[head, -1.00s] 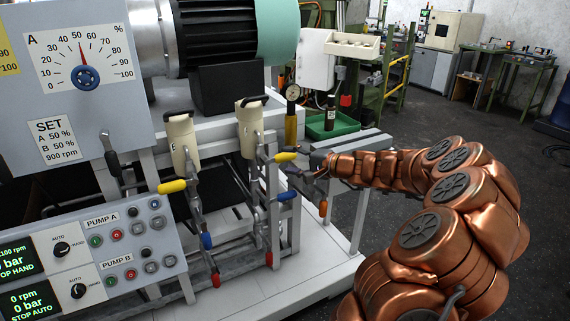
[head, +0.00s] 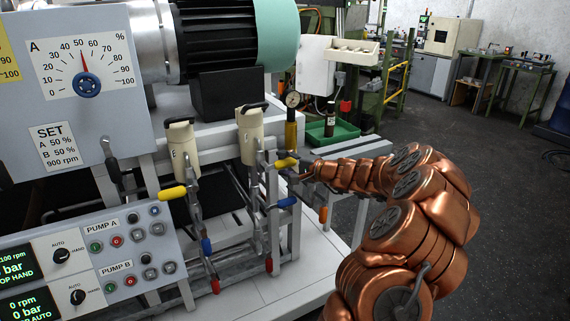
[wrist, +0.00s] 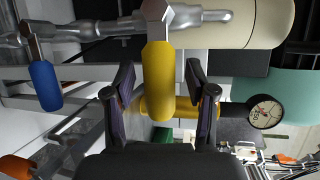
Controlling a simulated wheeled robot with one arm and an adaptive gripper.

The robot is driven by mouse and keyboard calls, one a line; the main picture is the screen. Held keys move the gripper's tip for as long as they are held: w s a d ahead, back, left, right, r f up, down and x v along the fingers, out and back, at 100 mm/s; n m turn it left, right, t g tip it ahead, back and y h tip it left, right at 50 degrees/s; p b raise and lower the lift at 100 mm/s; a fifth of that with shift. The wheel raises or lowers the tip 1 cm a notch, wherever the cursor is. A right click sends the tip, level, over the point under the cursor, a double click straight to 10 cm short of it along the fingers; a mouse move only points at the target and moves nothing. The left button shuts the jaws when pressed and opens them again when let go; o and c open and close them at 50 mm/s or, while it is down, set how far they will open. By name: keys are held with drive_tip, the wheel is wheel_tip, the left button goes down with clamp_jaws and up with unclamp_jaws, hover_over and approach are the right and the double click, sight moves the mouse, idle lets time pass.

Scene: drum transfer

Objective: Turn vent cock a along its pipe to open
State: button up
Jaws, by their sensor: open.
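Two yellow-handled cocks show in the head view: one yellow handle (head: 172,193) on the left pipe, another yellow handle (head: 286,162) on the right pipe. I see no label telling which is vent cock a. Both handles stick out sideways from their pipes. My gripper (head: 301,172) is at the right yellow handle, small and partly hard to make out there. In the wrist view, the yellow handle (wrist: 158,80) lies between the two open fingers of my gripper (wrist: 163,100), with a gap on each side. Its metal stem joins a pipe fitting (wrist: 155,12) at the top.
A blue handle (wrist: 45,86) and an orange handle (wrist: 15,166) are at the left in the wrist view. Cream cylinders (head: 250,135) stand above the cocks. A pressure gauge (wrist: 265,111) is close on the right. Grey frame posts (head: 271,210) surround the pipes.

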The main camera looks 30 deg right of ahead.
drive_tip(key=shift+c, duration=0.4)
clamp_jaws()
